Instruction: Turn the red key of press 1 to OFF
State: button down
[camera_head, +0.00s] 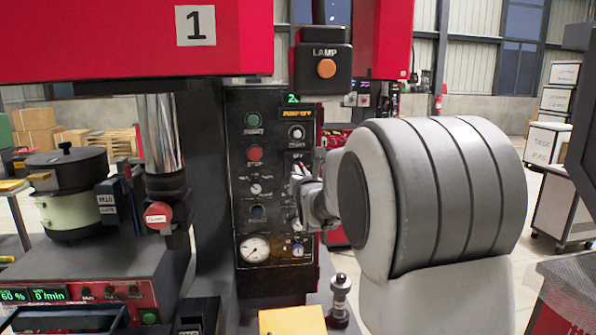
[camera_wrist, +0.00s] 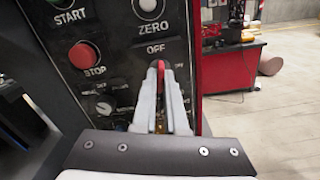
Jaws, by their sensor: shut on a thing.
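Press 1 (camera_head: 120,40) is the red machine with the "1" label. Its black control panel (camera_head: 242,190) faces me, with an "OFF" label in the wrist view (camera_wrist: 156,49). The red key (camera_wrist: 160,68) shows as a narrow red piece between my fingertips, below the OFF label. My gripper (camera_wrist: 160,75) is shut on the red key. In the head view my gripper (camera_head: 300,185) reaches the right side of the panel, and the key is hidden there. The fingers cover the lower part of the key, and I cannot tell its exact turn angle.
A red stop button (camera_wrist: 85,56) and a selector knob (camera_wrist: 103,104) sit left of the key. A ZERO knob (camera_wrist: 148,8) is above it. A lamp box (camera_head: 323,68) hangs above the panel. A bowl feeder (camera_head: 70,200) stands at the left.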

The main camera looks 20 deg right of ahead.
dwell(0.4)
jog(key=n+b, duration=0.1)
jog(key=n, duration=0.2)
jog(key=shift+a+f, duration=0.1)
jog(key=shift+n, duration=0.5)
jog(key=c, duration=0.9)
grip_release()
